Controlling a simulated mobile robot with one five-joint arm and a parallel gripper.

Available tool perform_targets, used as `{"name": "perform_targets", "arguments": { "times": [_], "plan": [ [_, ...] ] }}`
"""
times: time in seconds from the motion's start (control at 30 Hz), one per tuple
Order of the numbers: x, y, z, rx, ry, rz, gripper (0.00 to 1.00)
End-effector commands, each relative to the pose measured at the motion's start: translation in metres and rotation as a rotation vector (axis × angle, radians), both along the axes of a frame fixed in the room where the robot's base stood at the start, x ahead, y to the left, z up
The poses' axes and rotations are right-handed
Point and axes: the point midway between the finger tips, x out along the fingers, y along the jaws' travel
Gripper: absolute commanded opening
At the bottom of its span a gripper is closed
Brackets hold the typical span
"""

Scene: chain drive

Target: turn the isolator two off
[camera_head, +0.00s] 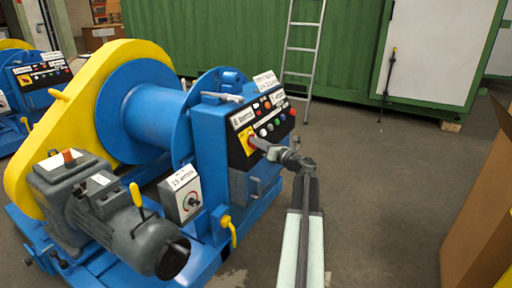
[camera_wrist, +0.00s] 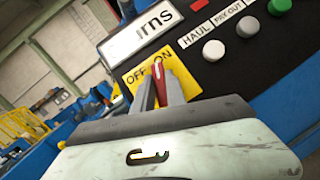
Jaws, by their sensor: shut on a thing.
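A yellow isolator plate (camera_wrist: 133,75) marked OFF and ON is on the black panel of the near blue winch; the plate also shows in the head view (camera_head: 243,138). Its red handle (camera_wrist: 158,72) points up, close to the ON mark. My gripper (camera_wrist: 160,88) is shut on the red handle, with one finger on each side. In the head view my gripper (camera_head: 261,145) reaches the panel from the right and hides the handle. No readable label shows whether this is isolator two.
White HAUL and grey PAY OUT buttons (camera_wrist: 213,49) sit right of the isolator. A second blue machine (camera_head: 38,78) with a similar panel stands far left. A motor (camera_head: 120,215) is at front left, a ladder (camera_head: 302,45) behind, cardboard (camera_head: 480,190) at right. Floor between is clear.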

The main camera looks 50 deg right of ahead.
Motion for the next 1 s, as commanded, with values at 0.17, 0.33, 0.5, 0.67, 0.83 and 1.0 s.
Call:
{"name": "perform_targets", "arguments": {
  "times": [0.17,0.33,0.5,0.67,0.83,1.0],
  "plan": [
    [0.0012,-0.0056,0.0001,-0.14,-0.041,0.07,0.0],
    [0.0017,-0.0059,0.0014,-0.281,-0.075,0.143,0.0],
    [0.0017,-0.0064,0.0027,-0.422,-0.111,0.216,0.0],
    [0.0019,-0.0067,0.0041,-0.553,-0.144,0.284,0.0],
    [0.0021,-0.0065,0.0051,-0.69,-0.178,0.356,0.0],
    [0.0023,-0.0059,0.0056,-0.813,-0.209,0.42,0.0]
  ]
}}
